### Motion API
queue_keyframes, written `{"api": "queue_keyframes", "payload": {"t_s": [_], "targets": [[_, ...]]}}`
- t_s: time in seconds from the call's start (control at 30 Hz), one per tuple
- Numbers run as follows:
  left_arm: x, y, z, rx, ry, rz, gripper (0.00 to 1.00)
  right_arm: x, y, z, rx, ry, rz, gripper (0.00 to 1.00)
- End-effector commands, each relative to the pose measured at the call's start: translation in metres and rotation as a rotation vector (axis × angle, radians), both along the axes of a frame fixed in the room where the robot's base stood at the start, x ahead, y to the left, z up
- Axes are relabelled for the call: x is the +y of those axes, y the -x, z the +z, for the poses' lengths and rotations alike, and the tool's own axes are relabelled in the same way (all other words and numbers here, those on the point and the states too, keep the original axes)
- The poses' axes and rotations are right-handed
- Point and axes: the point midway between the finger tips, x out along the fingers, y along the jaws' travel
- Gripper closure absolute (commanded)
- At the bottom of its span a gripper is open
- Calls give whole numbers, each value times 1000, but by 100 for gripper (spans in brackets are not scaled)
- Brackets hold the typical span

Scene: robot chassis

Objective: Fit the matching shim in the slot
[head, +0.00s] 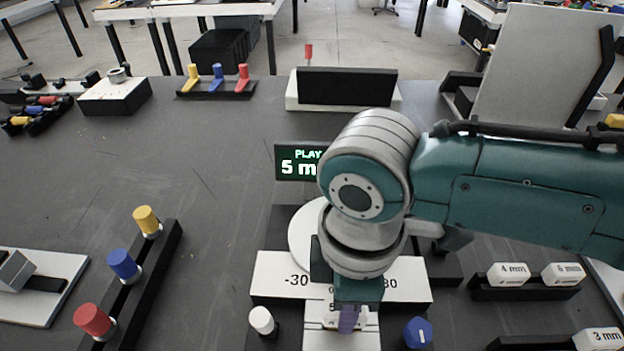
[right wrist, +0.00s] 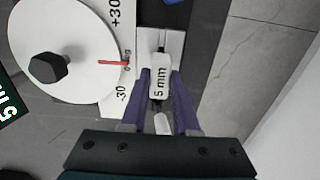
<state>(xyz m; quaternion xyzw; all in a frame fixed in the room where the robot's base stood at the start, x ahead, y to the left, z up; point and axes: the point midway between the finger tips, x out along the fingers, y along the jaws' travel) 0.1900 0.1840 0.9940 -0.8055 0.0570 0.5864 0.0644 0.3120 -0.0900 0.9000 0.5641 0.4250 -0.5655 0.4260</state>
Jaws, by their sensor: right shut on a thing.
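My right gripper (head: 348,318) points down over the front of the gauge fixture. In the right wrist view its purple fingers (right wrist: 162,100) are shut on a white shim (right wrist: 160,82) marked 5 mm. The shim is over a white block (right wrist: 146,42), whose slot is mostly hidden; I cannot tell how deep the shim sits. A display (head: 290,165) reads PLAY and 5 m, its right end hidden by my arm. A white dial (right wrist: 85,30) has a red pointer near the middle of its -30 to +30 scale. My left gripper is not in view.
Shims marked 4 mm (head: 508,273), apparently 6 mm (head: 563,273) and 3 mm (head: 600,338) sit in racks at right. A white knob (head: 262,320) and a blue knob (head: 418,332) flank the fixture. A rail (head: 150,275) with coloured pegs stands at left.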

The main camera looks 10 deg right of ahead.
Motion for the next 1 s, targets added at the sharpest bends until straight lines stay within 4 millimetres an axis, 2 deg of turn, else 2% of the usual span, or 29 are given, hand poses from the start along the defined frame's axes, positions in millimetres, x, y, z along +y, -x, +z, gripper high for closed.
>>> {"api": "queue_keyframes", "payload": {"t_s": [0.73,0.77,1.0], "targets": [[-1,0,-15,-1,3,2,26,0,0,-20,0,0,0,100],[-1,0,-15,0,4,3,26,0,0,-20,0,0,0,70],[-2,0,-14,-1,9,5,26,0,0,-19,0,0,0,43]]}}
